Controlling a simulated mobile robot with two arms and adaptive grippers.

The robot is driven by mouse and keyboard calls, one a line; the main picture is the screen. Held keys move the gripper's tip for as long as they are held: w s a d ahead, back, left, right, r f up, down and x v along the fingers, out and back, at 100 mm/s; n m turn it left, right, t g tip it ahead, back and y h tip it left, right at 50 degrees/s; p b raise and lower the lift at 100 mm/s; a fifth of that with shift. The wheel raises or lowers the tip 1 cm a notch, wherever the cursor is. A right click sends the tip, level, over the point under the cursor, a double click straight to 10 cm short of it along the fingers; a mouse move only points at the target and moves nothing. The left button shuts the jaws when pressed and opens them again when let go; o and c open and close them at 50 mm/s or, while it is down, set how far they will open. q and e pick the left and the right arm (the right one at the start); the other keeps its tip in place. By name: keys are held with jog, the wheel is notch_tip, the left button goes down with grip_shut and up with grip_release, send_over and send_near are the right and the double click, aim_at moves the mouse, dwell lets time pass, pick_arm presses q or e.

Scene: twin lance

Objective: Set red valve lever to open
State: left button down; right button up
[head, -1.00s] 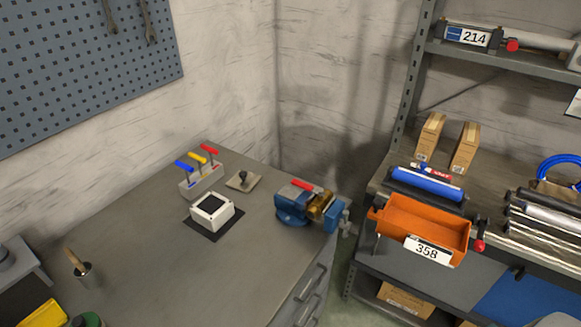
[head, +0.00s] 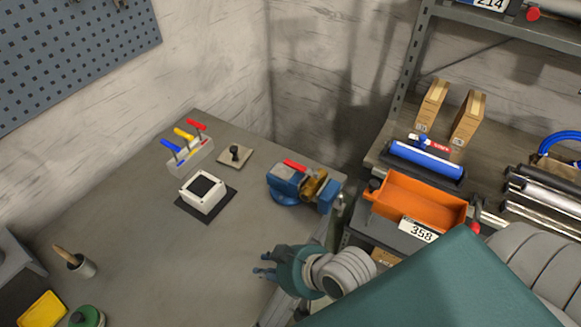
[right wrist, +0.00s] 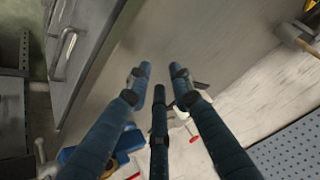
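A small grey block (head: 190,158) near the back of the bench carries blue, yellow and red levers. The red lever (head: 197,125) is the farthest of the three and sticks up at a slant. A blue vise (head: 285,183) with brass-coloured jaws stands at the bench's right edge, with another red handle (head: 295,165) on top. My right gripper (head: 263,264) is over the front right of the bench, well short of the levers. Its fingers are spread and empty, also in the right wrist view (right wrist: 160,90), where they partly hide the bench items. My left gripper is out of view.
A white box on a dark mat (head: 207,214) lies in front of the lever block. A beige plate with a black knob (head: 236,155) is beside it. An orange bin (head: 415,200) stands on the right shelf. The middle of the bench is clear.

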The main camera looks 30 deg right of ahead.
jog(key=w+a+r+m+t+y, duration=0.1)
jog(key=w+a+r+m+t, duration=0.25)
jog(key=w+r+t, duration=0.2)
jog(key=w+a+r+m+t+y, duration=0.1)
jog(key=w+a+r+m+t, duration=0.2)
jog(key=w+r+m+t, duration=0.25)
jog(key=w+d+r+m+t+h, duration=0.1)
jog(key=w+d+r+m+h, duration=0.1)
jog(key=w+d+m+h, duration=0.25)
jog(key=m+g+h, duration=0.5)
jog(key=m+h, duration=0.7)
jog(key=m, duration=0.1)
send_near(291, 178)
jog(key=w+d, duration=0.2)
jog(key=w+d+r, duration=0.1)
jog(key=w+d, duration=0.1)
jog(key=w, duration=0.1)
jog(key=w+d+r, duration=0.1)
jog(key=w+d, duration=0.1)
jog(key=shift+w+d+r+b, duration=0.1)
jog(key=shift+w+r+b, duration=0.1)
jog(key=shift+w+b, duration=0.15)
grip_shut()
